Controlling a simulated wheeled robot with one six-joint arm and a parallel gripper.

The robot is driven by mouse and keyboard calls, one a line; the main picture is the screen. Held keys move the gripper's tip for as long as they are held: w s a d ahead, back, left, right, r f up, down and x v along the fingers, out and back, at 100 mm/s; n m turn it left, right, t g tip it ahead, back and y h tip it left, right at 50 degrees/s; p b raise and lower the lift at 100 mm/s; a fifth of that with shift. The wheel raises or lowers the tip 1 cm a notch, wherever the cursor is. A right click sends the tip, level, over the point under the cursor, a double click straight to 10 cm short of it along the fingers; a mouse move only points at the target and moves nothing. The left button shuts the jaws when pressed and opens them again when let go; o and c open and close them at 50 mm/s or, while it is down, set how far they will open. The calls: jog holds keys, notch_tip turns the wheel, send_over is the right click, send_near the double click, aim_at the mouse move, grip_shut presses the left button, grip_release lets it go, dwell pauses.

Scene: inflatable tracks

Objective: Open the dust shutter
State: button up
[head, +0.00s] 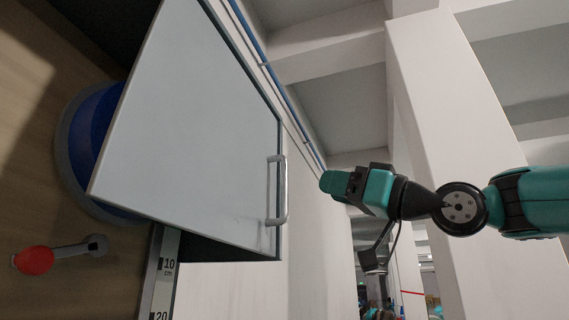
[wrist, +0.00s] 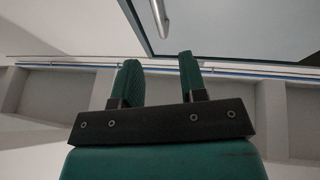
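The shutter looks like a large pale grey panel (head: 190,120) filling the left half of the head view. A silvery bar handle (head: 283,190) is fixed near its right edge. In the wrist view the handle (wrist: 160,16) is at the top, beyond the fingertips, and the panel (wrist: 235,25) shows beside it. My gripper (head: 330,184) is right of the handle in the head view, apart from it. In the wrist view my gripper (wrist: 158,62) has two green fingers spread with nothing between them. What lies behind the panel is mostly hidden.
A blue round object (head: 88,140) shows partly behind the panel's left edge. A red-knobbed lever (head: 38,260) is at lower left on a wooden surface. A ruler strip (head: 160,280) runs below the panel. A pale pillar (head: 455,110) stands behind my arm.

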notch_tip(320, 180, up, 4)
jog(key=p, duration=0.6)
send_over(284, 213)
jog(key=d, duration=0.1)
jog(key=shift+w+a+r+p, duration=0.2)
jog(key=shift+w+a+p, duration=0.15)
jog(key=shift+a, duration=0.1)
grip_shut()
